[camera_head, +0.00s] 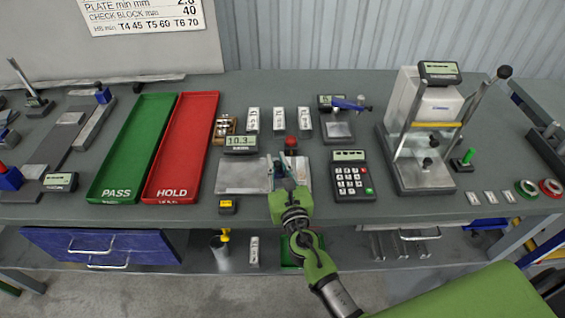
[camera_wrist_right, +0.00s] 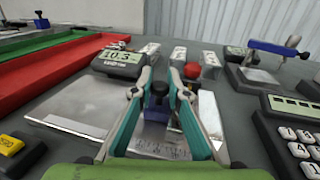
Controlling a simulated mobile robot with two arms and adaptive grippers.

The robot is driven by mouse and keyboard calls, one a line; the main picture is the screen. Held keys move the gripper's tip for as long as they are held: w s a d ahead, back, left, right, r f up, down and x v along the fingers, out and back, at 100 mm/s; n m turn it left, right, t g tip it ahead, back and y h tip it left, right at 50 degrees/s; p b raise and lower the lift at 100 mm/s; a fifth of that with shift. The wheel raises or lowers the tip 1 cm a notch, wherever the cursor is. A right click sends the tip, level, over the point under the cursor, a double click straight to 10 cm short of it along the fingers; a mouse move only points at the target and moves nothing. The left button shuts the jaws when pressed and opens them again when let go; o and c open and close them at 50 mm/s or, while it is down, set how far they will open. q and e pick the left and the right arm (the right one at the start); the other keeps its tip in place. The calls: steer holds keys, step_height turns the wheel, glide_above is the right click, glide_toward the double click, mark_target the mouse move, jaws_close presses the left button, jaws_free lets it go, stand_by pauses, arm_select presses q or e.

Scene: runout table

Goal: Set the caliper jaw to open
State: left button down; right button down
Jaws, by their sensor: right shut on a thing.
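My right gripper (camera_head: 286,168) reaches in from the front over the middle of the bench. In the right wrist view its two teal fingers (camera_wrist_right: 158,92) are shut on a small dark blue knob (camera_wrist_right: 159,88). The knob sits above a bright metal piece with scale marks (camera_wrist_right: 160,148), which I take to be part of the caliper. A grey display unit (camera_head: 241,143) behind and left reads about 10.3. A red ball knob (camera_head: 291,142) stands just beyond the fingers. The fingers partly hide the jaw, and its setting is unclear. My left gripper is not in view.
A bare metal plate (camera_head: 240,177) lies left of the gripper. A keypad (camera_head: 352,179) stands close on the right. Green PASS (camera_head: 119,193) and red HOLD (camera_head: 170,195) trays lie left. A test stand (camera_head: 421,177) stands right, white blocks (camera_head: 279,119) behind.

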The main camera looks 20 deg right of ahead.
steer(key=a, duration=0.2)
steer(key=w+a, duration=0.1)
steer(key=a, duration=0.1)
steer(key=w+a, duration=0.1)
steer(key=a, duration=0.2)
steer(key=shift+b, duration=0.35)
steer(key=c, duration=1.9)
jaws_free()
steer(key=s, duration=1.2)
steer(key=shift+a, duration=0.3)
